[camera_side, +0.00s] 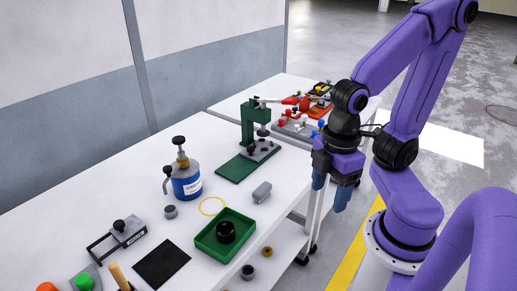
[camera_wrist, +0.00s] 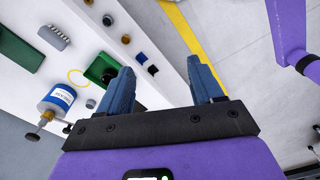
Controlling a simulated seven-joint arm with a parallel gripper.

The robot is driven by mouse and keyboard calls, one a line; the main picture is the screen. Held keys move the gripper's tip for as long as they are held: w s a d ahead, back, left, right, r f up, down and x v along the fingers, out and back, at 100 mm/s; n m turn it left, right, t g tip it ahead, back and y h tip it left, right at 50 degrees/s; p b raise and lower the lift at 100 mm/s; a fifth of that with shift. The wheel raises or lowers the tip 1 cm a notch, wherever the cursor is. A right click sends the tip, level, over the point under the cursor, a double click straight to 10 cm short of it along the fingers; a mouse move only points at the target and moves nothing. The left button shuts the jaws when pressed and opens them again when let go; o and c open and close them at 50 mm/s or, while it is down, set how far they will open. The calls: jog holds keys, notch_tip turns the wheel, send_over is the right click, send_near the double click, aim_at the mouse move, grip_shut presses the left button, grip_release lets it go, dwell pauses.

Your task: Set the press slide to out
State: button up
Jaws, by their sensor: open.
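The green press (camera_side: 250,122) stands on its green base plate (camera_side: 236,169) toward the back of the white table. A grey press slide (camera_side: 262,150) sits low on it, under the ram; I cannot tell its exact position along its travel. A lever with a red end (camera_side: 291,100) sticks out to the right at the top. In the wrist view, part of the green base plate (camera_wrist: 18,50) shows at the left edge. My gripper (camera_side: 331,190) is open and empty, off the table's right edge and well apart from the press. Its two blue fingers also show in the wrist view (camera_wrist: 160,66).
A grey block (camera_side: 262,191), a yellow ring (camera_side: 212,206), a green tray (camera_side: 207,246) with a black round part (camera_side: 226,232) and a blue grease bottle (camera_side: 187,186) stand nearer than the press. A second table (camera_side: 285,88) with coloured parts is behind.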

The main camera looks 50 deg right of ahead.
jog(key=shift+c, duration=0.6)
jog(key=w+a+r+n, duration=0.1)
jog(key=w+a, duration=0.3)
jog(key=w, duration=1)
jog(key=w+d+f+n+t+h, duration=0.1)
jog(key=w+d, duration=0.1)
jog(key=w, duration=0.7)
jog(key=w+d+n+h, duration=0.1)
jog(key=w+d, duration=0.2)
jog(key=w, duration=0.5)
jog(key=n+g+h, duration=0.1)
jog(key=n+h, duration=0.1)
jog(key=h, duration=0.1)
send_over(250, 148)
jog(key=a, duration=0.8)
notch_tip(250, 148, down, 7)
jog(key=x, duration=1.8)
jog(key=shift+s+d+r, duration=0.1)
jog(key=shift+d, duration=0.1)
